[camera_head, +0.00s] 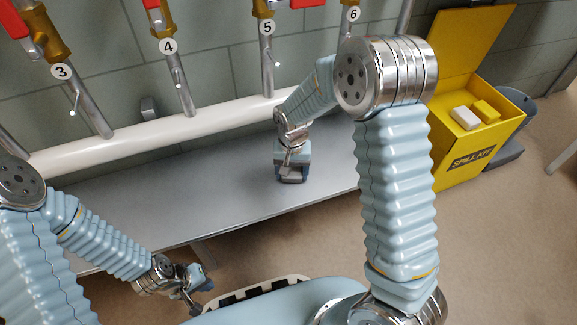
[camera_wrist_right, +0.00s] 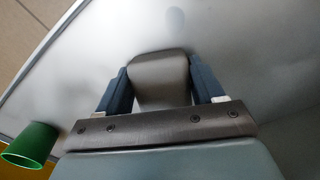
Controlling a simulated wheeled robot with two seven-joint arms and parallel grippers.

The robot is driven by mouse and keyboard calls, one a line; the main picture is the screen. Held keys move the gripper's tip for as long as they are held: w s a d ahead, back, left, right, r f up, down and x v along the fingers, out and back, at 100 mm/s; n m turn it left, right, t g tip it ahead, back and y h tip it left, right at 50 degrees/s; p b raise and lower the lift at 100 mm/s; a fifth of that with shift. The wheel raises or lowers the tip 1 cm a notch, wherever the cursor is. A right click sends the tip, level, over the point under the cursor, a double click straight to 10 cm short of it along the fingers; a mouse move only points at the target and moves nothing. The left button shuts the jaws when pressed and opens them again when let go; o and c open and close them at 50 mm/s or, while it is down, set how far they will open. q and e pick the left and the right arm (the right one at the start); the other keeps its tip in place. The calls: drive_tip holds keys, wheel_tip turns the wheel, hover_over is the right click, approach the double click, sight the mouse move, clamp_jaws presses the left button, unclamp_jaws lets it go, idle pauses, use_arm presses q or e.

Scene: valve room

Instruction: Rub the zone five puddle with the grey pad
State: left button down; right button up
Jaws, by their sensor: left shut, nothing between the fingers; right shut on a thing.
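My right gripper (camera_head: 291,177) is low over the grey metal shelf (camera_head: 165,202), a little right of the pipe marked 5 (camera_head: 267,50). In the right wrist view its blue fingers (camera_wrist_right: 160,88) are shut on the grey pad (camera_wrist_right: 160,72). I cannot tell whether the pad touches the shelf. A faint bluish oval spot (camera_wrist_right: 175,18) shows on the shelf beyond the pad, perhaps the puddle. No puddle is clear in the head view, where my right arm and gripper cover part of the shelf. My left gripper (camera_head: 203,293) is shut and empty at the lower left, apart from the shelf.
A green cup (camera_wrist_right: 32,143) shows at lower left in the right wrist view. A white pipe (camera_head: 190,122) runs behind the shelf. A yellow spill kit box (camera_head: 470,155) with a white block (camera_head: 466,118) and a yellow block (camera_head: 487,111) stands at right. The shelf's left part is clear.

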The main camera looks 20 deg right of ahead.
sight(301, 198)
drive_tip(key=shift+s, duration=2)
drive_tip(key=shift+s+d+f, duration=0.1)
drive_tip(key=shift+s, duration=0.7)
drive_tip(key=shift+s+d+f, duration=0.1)
drive_tip(key=shift+s, duration=0.65)
drive_tip(key=shift+r, duration=0.1)
wheel_tip(301, 198, up, 6)
drive_tip(key=p, duration=0.5)
drive_tip(key=shift+w, duration=0.1)
drive_tip(key=shift+a, duration=0.1)
wheel_tip(301, 198, up, 3)
drive_tip(key=p, duration=0.3)
